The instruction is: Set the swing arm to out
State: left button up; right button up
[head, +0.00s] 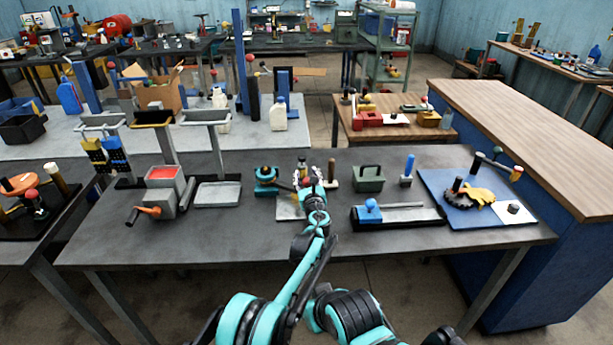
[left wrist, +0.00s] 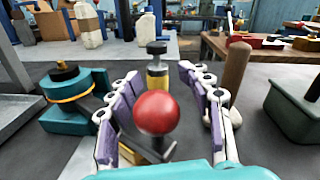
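A red ball knob (left wrist: 157,112) sits between the fingers of my left gripper (left wrist: 162,105). A dark bar runs beside and below it, partly hidden by the fingers; it seems to be the swing arm. A teal base with an orange ring (left wrist: 75,95) stands left of the fingers and also shows in the head view (head: 266,178). Whether the bar joins this base is hidden. My left gripper (head: 308,182) is open in the wrist view, with gaps on both sides of the knob. My right gripper is not visible.
A black-and-yellow post (left wrist: 157,68) stands behind the knob and a brown wooden handle (left wrist: 235,68) right of the fingers. A green box (head: 368,178) stands further right, a grey tray (head: 218,194) to the left. The table's front middle has free room.

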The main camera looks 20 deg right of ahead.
pick_arm(q)
jog(key=shift+r, duration=0.1)
notch_tip(320, 180, up, 10)
dwell(0.4)
jog(key=shift+a, duration=0.1)
